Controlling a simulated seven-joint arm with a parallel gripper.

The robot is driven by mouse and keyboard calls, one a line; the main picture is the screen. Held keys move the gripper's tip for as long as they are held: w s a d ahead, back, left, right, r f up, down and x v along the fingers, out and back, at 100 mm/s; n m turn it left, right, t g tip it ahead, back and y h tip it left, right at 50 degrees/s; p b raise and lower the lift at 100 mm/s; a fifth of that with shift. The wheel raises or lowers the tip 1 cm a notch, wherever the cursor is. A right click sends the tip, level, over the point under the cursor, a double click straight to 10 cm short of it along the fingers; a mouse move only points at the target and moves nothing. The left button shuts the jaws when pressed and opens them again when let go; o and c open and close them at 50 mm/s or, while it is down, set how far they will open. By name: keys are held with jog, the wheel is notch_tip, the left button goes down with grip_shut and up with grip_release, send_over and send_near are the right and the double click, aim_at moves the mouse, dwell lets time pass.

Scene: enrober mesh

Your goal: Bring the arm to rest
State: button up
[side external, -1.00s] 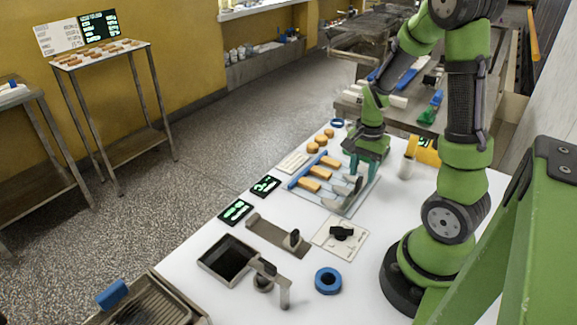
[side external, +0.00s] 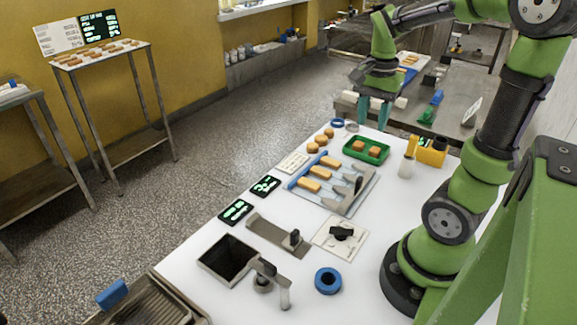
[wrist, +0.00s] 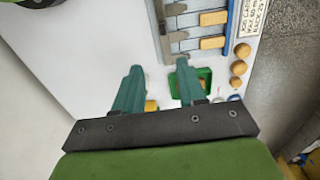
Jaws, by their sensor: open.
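My gripper (side external: 373,120) is raised over the far end of the white table, beyond the green tray (side external: 381,150). Its teal fingers point down, apart, with nothing between them. In the wrist view my gripper (wrist: 158,70) also shows spread, empty fingers. The green tray holds small brown pieces and shows partly hidden by a finger in the wrist view (wrist: 174,93).
Several round tan pieces (side external: 320,141) lie beside the rack. A yellow block (side external: 431,152) and a white cylinder (side external: 406,166) stand at right. A dark open bin (side external: 228,258) and a blue ring (side external: 328,281) are nearer. A steel bench (side external: 455,120) stands behind.

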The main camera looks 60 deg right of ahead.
jog(key=a+r+n+t+y, duration=0.1)
jog(key=a+r+n+t, duration=0.1)
jog(key=a+n, duration=0.5)
jog(key=w+a+r+n+t+y, duration=0.1)
jog(key=a+n+t, duration=0.4)
jog(key=a, duration=0.9)
jog(key=shift+a+r+n, duration=0.15)
jog(key=shift+r+n, duration=0.4)
jog(key=shift+n, duration=0.45)
jog(key=shift+w, duration=0.1)
